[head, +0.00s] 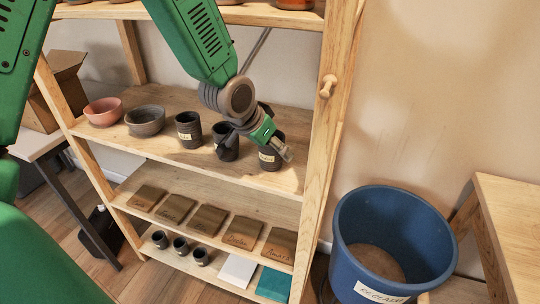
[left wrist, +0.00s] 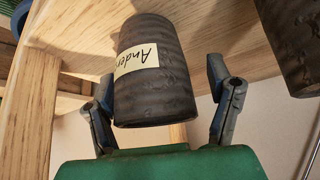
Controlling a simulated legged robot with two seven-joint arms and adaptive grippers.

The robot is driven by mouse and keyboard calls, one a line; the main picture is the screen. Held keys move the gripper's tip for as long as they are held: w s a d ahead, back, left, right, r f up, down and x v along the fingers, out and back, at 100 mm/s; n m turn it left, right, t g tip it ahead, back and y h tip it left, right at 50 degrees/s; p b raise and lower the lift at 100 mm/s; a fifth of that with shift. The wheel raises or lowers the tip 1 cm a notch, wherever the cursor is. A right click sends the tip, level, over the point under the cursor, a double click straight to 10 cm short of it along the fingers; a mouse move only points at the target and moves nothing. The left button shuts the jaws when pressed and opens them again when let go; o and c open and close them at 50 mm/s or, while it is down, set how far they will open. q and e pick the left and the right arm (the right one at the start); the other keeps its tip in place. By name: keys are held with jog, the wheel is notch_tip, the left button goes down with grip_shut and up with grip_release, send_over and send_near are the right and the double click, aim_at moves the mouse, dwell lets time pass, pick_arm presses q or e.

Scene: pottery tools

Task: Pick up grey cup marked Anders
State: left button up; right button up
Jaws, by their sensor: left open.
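The grey cup marked Anders (left wrist: 158,95) is dark and ribbed, with a cream label that reads upside down in the left wrist view. It appears to be the rightmost cup (head: 270,158) on the middle shelf in the head view, partly covered by my gripper. My left gripper (head: 256,145) is open over this end of the shelf. In the left wrist view its fingers (left wrist: 160,98) are spread on either side of the cup, with gaps showing. My right gripper is in neither view.
Two other dark cups (head: 188,130) (head: 226,148) stand to the left, with a grey bowl (head: 145,121) and a pink bowl (head: 103,112) beyond. The shelf post (head: 321,150) is close on the right. A neighbouring cup (left wrist: 288,45) shows in the left wrist view. A blue bin (head: 390,240) stands on the floor.

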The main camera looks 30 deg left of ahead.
pick_arm(q)
jog(key=shift+w+d+f, duration=0.1)
jog(key=shift+w+f, duration=0.2)
jog(key=shift+f, duration=0.2)
jog(key=shift+d, duration=0.35)
jog(key=c, duration=1.1)
jog(key=shift+a, duration=0.15)
jog(key=shift+c, duration=1)
